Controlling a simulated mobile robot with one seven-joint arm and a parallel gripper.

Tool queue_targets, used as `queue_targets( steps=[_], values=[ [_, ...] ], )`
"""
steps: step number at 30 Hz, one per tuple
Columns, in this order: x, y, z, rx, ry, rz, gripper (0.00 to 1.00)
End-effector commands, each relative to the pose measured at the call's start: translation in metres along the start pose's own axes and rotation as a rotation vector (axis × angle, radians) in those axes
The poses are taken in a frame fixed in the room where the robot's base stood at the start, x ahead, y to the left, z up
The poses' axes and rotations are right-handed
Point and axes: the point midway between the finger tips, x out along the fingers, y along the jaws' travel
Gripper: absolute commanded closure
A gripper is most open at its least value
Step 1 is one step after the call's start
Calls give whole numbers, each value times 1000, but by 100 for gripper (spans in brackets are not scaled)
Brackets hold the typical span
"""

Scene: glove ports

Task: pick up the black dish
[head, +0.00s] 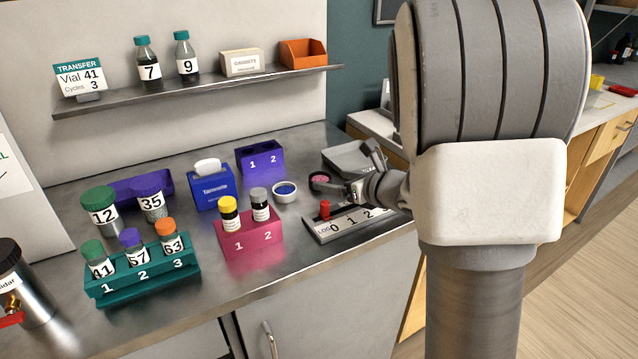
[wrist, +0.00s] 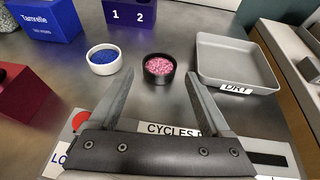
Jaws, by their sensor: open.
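The black dish (wrist: 158,76) is a small round bowl filled with pink grains. In the wrist view it stands upright on the metal counter, just beyond and between my fingertips. In the head view the black dish (head: 319,181) shows just left of my gripper, which hides part of the area around it. My gripper (wrist: 158,85) is open and empty, with its two fingers spread to either side of the line to the dish. My gripper (head: 350,178) also shows at the end of my arm in the head view.
A white dish (wrist: 103,61) of blue grains stands left of the black one. A grey tray (wrist: 236,62) labelled DRY lies to the right. The cycles counter board (head: 355,222) with a red peg is below my gripper. A purple block (head: 260,158) stands behind.

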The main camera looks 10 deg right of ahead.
Motion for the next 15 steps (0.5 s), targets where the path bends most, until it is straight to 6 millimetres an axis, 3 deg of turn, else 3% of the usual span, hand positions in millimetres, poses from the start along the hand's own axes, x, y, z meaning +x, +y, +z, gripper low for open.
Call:
queue_targets(
  steps=[9,15],
  values=[
    [42,1,-4,-2,2,2,18],
    [49,0,-3,-1,0,0,18]
  ],
)
